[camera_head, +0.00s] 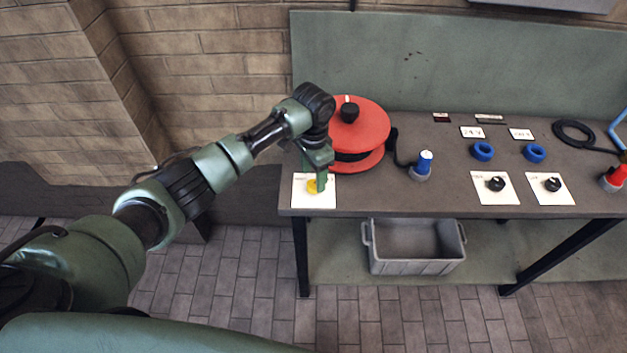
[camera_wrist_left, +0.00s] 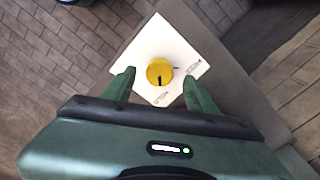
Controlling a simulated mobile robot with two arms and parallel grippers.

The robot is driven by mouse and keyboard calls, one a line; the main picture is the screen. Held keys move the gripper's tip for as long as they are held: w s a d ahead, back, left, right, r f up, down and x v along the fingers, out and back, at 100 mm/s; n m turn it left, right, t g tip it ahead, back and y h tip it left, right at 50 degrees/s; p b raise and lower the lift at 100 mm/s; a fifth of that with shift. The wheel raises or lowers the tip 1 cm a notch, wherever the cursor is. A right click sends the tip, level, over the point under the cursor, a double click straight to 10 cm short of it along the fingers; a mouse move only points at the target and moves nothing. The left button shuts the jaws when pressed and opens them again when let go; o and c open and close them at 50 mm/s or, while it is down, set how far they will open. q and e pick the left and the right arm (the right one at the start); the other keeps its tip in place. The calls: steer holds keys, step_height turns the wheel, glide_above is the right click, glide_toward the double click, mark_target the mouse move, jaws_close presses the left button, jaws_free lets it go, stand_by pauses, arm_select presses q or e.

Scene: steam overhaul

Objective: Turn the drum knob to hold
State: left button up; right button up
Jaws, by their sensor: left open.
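The drum knob is taken to be the yellow knob (camera_wrist_left: 160,72) on a white label plate (camera_wrist_left: 178,42) at the bench's left front corner. It has a dark pointer mark; the printed words are too small to read. In the head view the yellow knob (camera_head: 313,186) is partly hidden by my gripper. My left gripper (camera_head: 318,182) points down over it. In the left wrist view the left gripper (camera_wrist_left: 158,88) is open, its fingers either side of the knob and apart from it. A red drum (camera_head: 360,125) with a black knob on top stands just behind. My right gripper is not in view.
The grey bench (camera_head: 450,150) carries a blue-capped handle (camera_head: 424,165), two blue rings (camera_head: 483,151) and two plates with black knobs (camera_head: 496,184) to the right. A grey crate (camera_head: 415,262) sits on the lower shelf. A brick wall stands behind.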

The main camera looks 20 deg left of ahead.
mark_target(313, 184)
arm_select(q)
step_height(313, 184, up, 5)
steer(key=shift+r+b, duration=0.1)
steer(key=shift+b, duration=0.35)
